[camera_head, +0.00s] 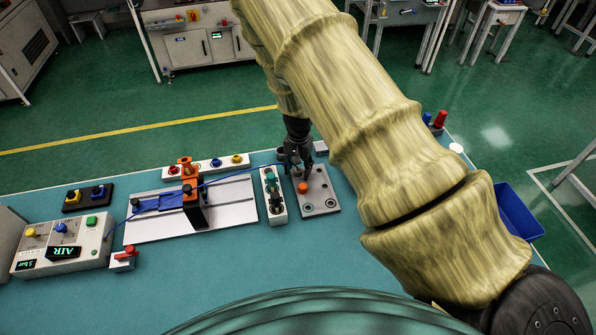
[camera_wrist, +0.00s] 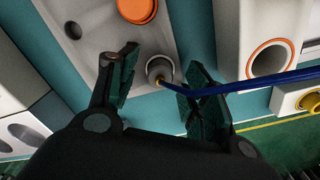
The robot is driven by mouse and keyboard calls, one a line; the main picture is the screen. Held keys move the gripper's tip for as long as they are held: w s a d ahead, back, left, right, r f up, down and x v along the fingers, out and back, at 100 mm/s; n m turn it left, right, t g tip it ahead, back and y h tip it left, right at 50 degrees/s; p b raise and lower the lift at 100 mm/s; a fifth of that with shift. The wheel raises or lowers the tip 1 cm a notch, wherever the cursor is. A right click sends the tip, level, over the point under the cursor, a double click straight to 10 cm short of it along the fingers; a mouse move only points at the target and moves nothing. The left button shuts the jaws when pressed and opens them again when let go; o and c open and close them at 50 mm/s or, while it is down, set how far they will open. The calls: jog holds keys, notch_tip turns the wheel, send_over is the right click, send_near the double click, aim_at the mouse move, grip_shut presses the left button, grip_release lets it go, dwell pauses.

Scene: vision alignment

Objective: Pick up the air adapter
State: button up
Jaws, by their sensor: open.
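The likely air adapter (camera_wrist: 159,68) is a small grey round piece with a brass tip. In the wrist view it stands on a light grey plate (camera_wrist: 92,22), near the plate's edge. A blue hose (camera_wrist: 265,82) runs from the right to its tip. My gripper (camera_wrist: 160,78) is open, with one dark green-padded finger on each side of the adapter. A gap shows between each finger and the piece. In the head view my gripper (camera_head: 297,158) is over the far end of the plate (camera_head: 322,203) and hides the adapter.
An orange round part (camera_head: 303,188) sits on the same plate. A white rack with teal pieces (camera_head: 273,195) stands left of it. A blue bin (camera_head: 518,212) is at the right.

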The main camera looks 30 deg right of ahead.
grip_shut()
dwell(0.3)
